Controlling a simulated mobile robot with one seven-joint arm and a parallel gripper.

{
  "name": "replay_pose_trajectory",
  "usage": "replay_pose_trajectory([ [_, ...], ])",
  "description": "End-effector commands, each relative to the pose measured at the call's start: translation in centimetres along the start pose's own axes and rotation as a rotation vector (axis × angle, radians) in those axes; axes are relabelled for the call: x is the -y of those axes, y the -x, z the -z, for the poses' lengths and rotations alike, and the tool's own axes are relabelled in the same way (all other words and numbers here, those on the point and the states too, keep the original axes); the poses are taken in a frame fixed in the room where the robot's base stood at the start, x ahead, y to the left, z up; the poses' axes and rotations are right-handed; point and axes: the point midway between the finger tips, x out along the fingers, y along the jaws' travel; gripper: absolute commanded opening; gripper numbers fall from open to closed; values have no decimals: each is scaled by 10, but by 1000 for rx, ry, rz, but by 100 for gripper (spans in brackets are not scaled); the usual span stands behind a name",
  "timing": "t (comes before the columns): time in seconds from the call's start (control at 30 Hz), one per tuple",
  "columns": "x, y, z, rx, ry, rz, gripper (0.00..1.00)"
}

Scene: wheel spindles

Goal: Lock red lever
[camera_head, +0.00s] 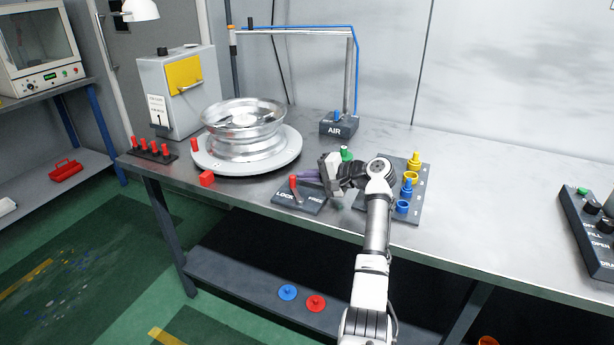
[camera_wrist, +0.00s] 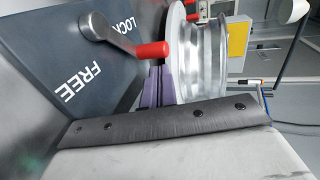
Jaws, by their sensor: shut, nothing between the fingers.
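The red lever (camera_head: 293,183) has a red grip on a metal arm, mounted on a dark plate (camera_head: 308,208) marked LOCK at left and FREE at right. In the head view the grip stands up above the plate, nearer the LOCK side. The lever also shows in the wrist view (camera_wrist: 152,50), its arm running out between the two words. My gripper (camera_head: 309,174) is just right of the red grip, its purple fingers shut and empty. In the wrist view the fingers (camera_wrist: 158,84) sit close by the grip; I cannot tell whether they touch it.
A metal wheel (camera_head: 243,130) rests on a round turntable (camera_head: 290,152) behind left. A board with yellow and blue parts (camera_head: 418,180) stands right of my gripper. The table beyond is clear until a control box (camera_head: 590,235).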

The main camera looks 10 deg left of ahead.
Motion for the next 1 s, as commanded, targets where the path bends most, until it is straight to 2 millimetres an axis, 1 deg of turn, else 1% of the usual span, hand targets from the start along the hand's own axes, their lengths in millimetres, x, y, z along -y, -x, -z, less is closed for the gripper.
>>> replay_pose_trajectory([
  [0.07, 0, 4, 0, -2, 1, 1, 0],
  [0.17, -1, 15, 1, -3, 1, 1, 0],
  [0.27, -2, 35, 1, -5, 1, 1, 0],
  [0.5, -2, 91, 1, -5, 1, 1, 0],
  [0.6, -1, 110, 1, -3, 2, 1, 0],
  [0.7, -1, 124, 0, -2, 0, 1, 0],
  [0.83, 0, 135, 0, -1, 0, 0, 0],
  [1.0, 0, 138, 0, 0, 0, 0, 0],
])
